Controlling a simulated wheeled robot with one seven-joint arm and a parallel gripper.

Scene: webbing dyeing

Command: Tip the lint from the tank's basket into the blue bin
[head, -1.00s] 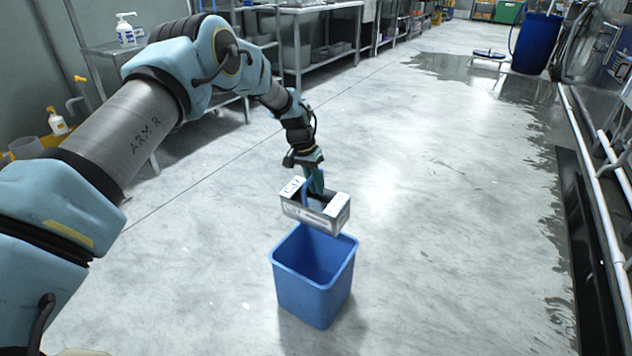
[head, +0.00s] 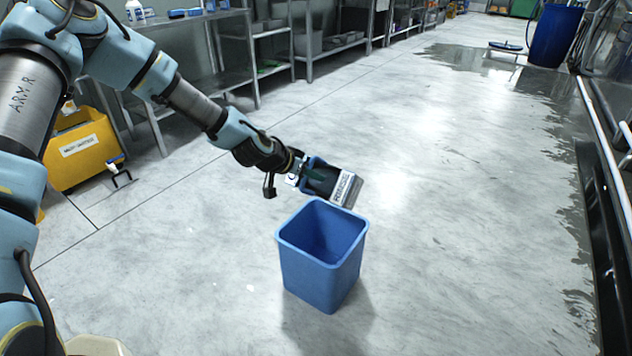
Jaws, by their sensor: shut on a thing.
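The blue bin (head: 310,278) stands upright on the floor in the middle of the head view, its mouth open upward. The part of its inside that I see looks empty; its bottom is hidden. The basket (head: 346,190), a small grey box with a white label, is tilted steeply over the bin's back rim. My gripper (head: 312,178) is shut on the basket and reaches it from the left. The basket's inside is turned away or in shadow, and I cannot make out any lint.
A yellow bucket (head: 78,150) stands at the left by metal shelving (head: 270,40). A blue barrel (head: 555,36) stands at the far right, by wet floor (head: 470,62). Dark-fronted equipment (head: 600,220) runs along the right edge. The floor around the bin is clear.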

